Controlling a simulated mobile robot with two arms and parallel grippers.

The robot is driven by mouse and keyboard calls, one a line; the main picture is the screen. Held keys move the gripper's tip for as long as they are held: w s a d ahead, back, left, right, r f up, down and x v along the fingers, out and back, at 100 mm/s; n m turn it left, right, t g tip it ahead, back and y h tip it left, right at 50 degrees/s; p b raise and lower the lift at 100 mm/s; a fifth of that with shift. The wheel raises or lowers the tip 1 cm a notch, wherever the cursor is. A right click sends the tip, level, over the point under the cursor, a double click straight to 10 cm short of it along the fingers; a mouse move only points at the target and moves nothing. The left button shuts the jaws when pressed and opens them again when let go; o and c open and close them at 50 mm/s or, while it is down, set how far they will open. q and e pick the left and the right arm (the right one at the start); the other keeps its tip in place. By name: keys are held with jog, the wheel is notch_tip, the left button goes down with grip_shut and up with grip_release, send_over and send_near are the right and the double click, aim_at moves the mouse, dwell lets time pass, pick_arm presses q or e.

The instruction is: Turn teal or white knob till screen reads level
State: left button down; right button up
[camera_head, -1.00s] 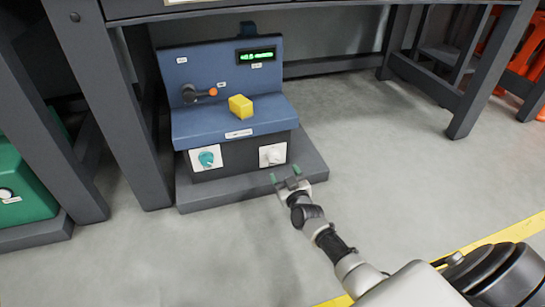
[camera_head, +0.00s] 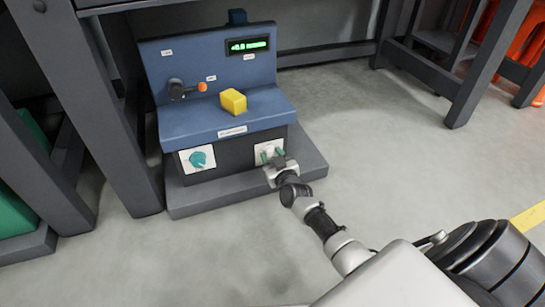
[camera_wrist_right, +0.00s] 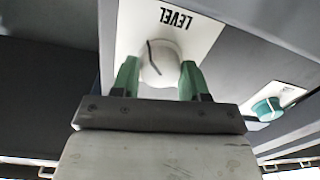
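The blue test bench (camera_head: 190,60) has a green-lit screen (camera_head: 248,46) at its upper right; the digits are too small to read surely. The teal knob (camera_head: 199,159) is on a white plate at the front left; it also shows at the right of the right wrist view (camera_wrist_right: 268,109). The white knob (camera_wrist_right: 158,62) is on a plate marked LEVEL. My right gripper (camera_wrist_right: 158,77) is open, with its green fingertips on either side of the white knob; contact is unclear. My left gripper is not in view.
A yellow block (camera_head: 233,101) sits on the bench's ledge. A lever with an orange tip (camera_head: 202,87) is on the back panel. Grey table legs (camera_head: 120,120) stand at the left. The floor (camera_head: 400,180) to the right is clear.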

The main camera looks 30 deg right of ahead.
jog(key=c, duration=0.4)
jog(key=shift+m, duration=0.4)
jog(key=shift+m+p, duration=0.35)
jog(key=shift+m, duration=0.55)
jog(key=m, duration=0.2)
jog(key=shift+m, duration=0.4)
jog(key=m, duration=0.3)
jog(key=shift+d+m, duration=0.1)
jog(key=shift+m, duration=0.2)
jog(key=shift+f+m, duration=0.1)
jog(key=shift+m, duration=1.4)
